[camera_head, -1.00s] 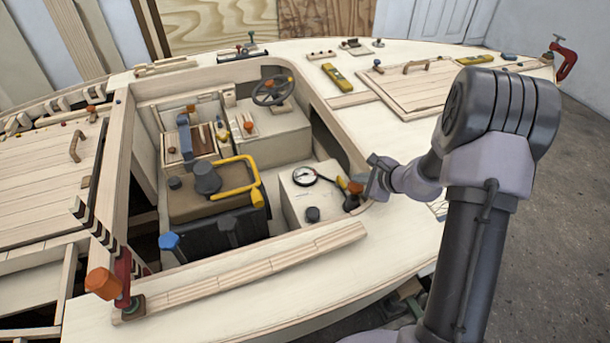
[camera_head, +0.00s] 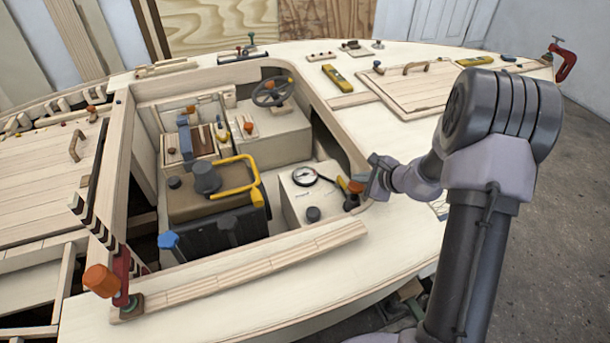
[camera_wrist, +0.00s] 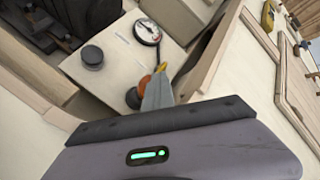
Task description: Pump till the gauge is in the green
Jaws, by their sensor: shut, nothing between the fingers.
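The gauge (camera_head: 305,176) is a round white dial on top of a pale box (camera_head: 292,193) in the cockpit. It also shows in the wrist view (camera_wrist: 147,31), but its needle reading is too small to tell. My gripper (camera_head: 366,187) is shut and empty right at the orange tip. In the wrist view the closed fingers (camera_wrist: 158,92) partly cover the orange tip (camera_wrist: 161,68); I cannot tell whether they touch it.
The cockpit coaming (camera_head: 335,128) rises close beside my gripper. A yellow-handled unit (camera_head: 240,180) stands left of the gauge box. A steering wheel (camera_head: 272,92) is farther back.

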